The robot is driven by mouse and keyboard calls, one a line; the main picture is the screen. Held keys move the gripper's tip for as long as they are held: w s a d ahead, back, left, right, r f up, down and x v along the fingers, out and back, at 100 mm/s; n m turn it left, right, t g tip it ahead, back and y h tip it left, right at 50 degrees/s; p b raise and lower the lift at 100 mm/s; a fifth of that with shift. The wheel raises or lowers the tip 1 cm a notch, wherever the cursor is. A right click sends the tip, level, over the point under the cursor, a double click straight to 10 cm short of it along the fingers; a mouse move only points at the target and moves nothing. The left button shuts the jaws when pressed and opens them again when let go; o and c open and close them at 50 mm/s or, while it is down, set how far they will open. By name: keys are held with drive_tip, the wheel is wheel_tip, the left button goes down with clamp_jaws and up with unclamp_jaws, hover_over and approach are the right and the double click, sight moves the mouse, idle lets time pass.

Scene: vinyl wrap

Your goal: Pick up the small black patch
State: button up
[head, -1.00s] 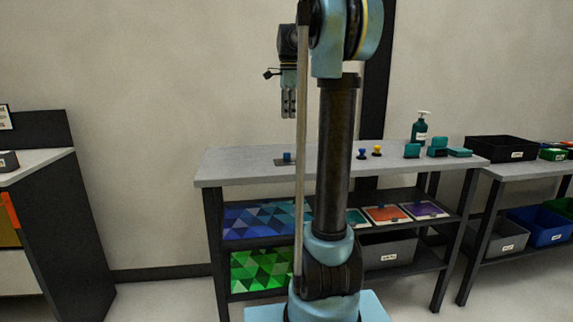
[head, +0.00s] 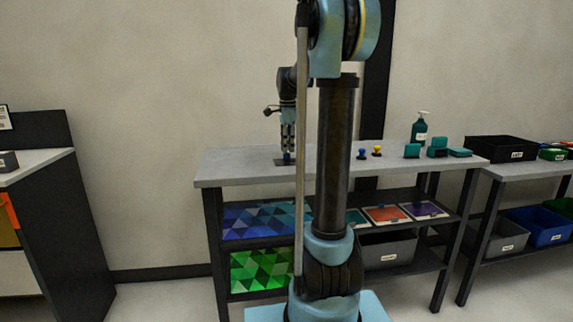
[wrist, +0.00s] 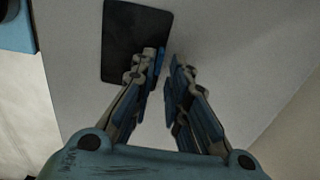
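The black patch (wrist: 130,35) is a dark, rounded rectangle lying flat on the grey tabletop, at the upper left of the wrist view. In the head view a small dark part of it (head: 278,161) shows at the left end of the table. My gripper (wrist: 167,62) points down with its fingers apart and a strip of bare tabletop showing between the tips. The left finger overlaps the patch's right edge in the wrist view; the right finger is over bare table. Something blue shows at the fingertips in the head view (head: 287,157); I cannot tell contact.
The grey table (head: 235,165) has free room at its left end. Small blue (head: 362,154) and yellow (head: 377,151) knobbed pieces, teal blocks (head: 438,147) and a pump bottle (head: 420,128) stand farther right. Shelves below hold coloured sheets (head: 262,218).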

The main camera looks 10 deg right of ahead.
drive_tip(key=shift+f, duration=1.5)
clamp_jaws()
wheel_tip(320, 180, up, 10)
